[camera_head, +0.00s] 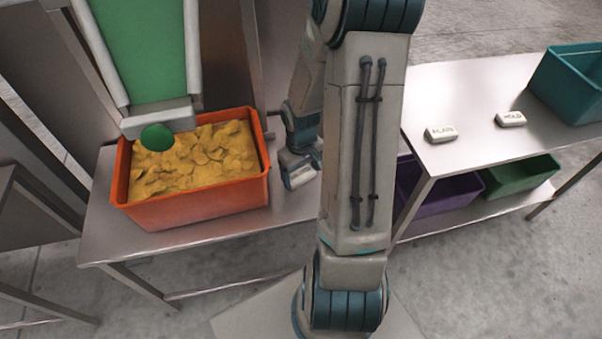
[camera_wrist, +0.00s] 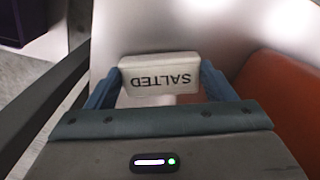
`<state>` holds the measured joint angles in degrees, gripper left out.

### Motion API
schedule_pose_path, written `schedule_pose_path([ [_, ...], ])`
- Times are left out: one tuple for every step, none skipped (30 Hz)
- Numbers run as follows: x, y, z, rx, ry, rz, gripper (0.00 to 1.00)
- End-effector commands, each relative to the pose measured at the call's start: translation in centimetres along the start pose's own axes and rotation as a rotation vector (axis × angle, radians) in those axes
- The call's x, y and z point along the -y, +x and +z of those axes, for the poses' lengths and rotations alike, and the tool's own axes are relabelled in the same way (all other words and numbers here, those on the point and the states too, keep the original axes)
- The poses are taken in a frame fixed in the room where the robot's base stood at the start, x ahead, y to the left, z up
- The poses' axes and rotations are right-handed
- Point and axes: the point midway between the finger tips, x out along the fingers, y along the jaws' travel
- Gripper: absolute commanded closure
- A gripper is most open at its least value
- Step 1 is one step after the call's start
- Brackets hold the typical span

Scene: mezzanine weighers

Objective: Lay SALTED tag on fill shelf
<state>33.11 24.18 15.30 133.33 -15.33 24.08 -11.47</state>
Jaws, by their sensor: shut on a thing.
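The SALTED tag (camera_wrist: 159,74) is a small white block with dark lettering, upside down in the wrist view. My gripper (camera_wrist: 158,88) is shut on it, with a blue finger at each end. In the head view my gripper (camera_head: 298,172) is low over the right end of the metal fill shelf (camera_head: 190,236), right of the orange crate. My arm hides part of that area. I cannot tell whether the tag touches the shelf surface.
The orange crate (camera_head: 200,211) of yellow chips fills much of the shelf, under a green chute (camera_head: 140,45). A right-hand table (camera_head: 480,95) holds two other white tags (camera_head: 441,133) (camera_head: 510,119) and a teal bin (camera_head: 570,85). Purple (camera_head: 460,188) and green (camera_head: 520,177) bins sit below.

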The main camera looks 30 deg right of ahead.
Motion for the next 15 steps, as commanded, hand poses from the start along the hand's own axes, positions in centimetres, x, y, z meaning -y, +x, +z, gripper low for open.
schedule_pose_path([
  [-0.01, 0.46, 0.01, 0.000, 0.000, 0.000, 0.46],
  [-0.02, 0.47, 0.00, 0.000, 0.000, 0.001, 0.46],
  [-0.04, 0.40, -0.02, -0.001, 0.000, 0.001, 0.46],
  [-0.05, 0.36, -0.02, -0.001, 0.000, 0.001, 0.46],
  [-0.04, 0.34, -0.02, -0.001, 0.000, 0.001, 0.46],
  [-0.04, 0.34, -0.02, -0.001, 0.000, 0.001, 0.46],
  [-0.04, 0.34, -0.01, -0.001, 0.000, 0.001, 0.46],
  [-0.04, 0.37, -0.01, -0.001, 0.000, 0.001, 0.46],
  [-0.04, 0.49, -0.01, -0.001, 0.000, 0.001, 0.46],
  [-0.04, 0.61, -0.01, -0.001, 0.000, 0.001, 0.46],
  [-0.04, 0.74, -0.01, -0.001, 0.000, 0.001, 0.46],
  [-0.04, 0.76, -0.01, -0.001, 0.000, 0.001, 0.21],
  [-0.04, 0.67, -0.01, -0.001, 0.000, 0.001, 0.13],
  [-0.04, 0.65, -0.01, -0.001, 0.000, 0.001, 0.04],
  [-0.04, 0.65, -0.01, -0.001, 0.000, 0.001, 0.02],
])
